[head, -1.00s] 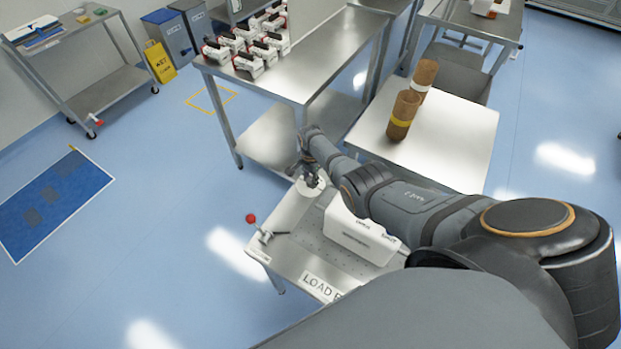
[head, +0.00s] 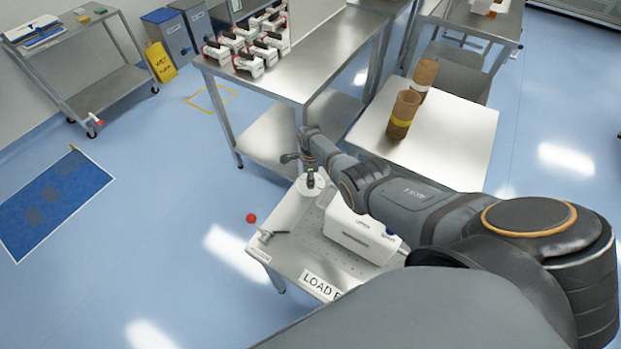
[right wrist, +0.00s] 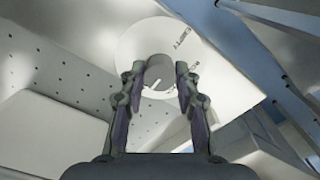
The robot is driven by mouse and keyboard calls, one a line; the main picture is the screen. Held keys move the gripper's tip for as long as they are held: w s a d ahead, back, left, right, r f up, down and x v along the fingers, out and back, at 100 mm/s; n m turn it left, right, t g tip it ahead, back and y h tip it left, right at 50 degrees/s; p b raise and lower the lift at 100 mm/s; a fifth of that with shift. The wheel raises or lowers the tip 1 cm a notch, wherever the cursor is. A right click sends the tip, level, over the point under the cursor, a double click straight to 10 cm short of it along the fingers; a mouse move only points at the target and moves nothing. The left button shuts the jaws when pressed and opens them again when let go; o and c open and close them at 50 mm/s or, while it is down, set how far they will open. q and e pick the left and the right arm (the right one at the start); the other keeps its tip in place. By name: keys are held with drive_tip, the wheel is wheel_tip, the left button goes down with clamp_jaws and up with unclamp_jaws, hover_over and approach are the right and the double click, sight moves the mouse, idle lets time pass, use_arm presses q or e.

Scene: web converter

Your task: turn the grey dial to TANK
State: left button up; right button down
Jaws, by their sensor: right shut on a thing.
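The grey dial (right wrist: 158,72) sits in the middle of a round white plate (right wrist: 135,48) in the right wrist view. A short white mark shows on the dial's face. Small dark lettering lies at the plate's right side, too blurred to read surely. My right gripper (right wrist: 159,80) has one finger on each side of the dial and is shut on it. In the head view my right gripper (head: 311,178) points down at the top of a white cylindrical housing (head: 291,212), hiding most of the dial. My left gripper is not in view.
The housing stands on a perforated metal table (head: 318,262) with a LOAD label. A white box (head: 358,238) sits right beside it, under my arm. A red-knobbed lever (head: 252,218) sticks out at the table's left. A steel bench (head: 300,85) is behind.

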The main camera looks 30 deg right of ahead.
idle(0.4)
drive_tip(key=c, duration=1)
unclamp_jaws()
wheel_tip(320, 180, up, 12)
drive_tip(key=shift+r, duration=0.1)
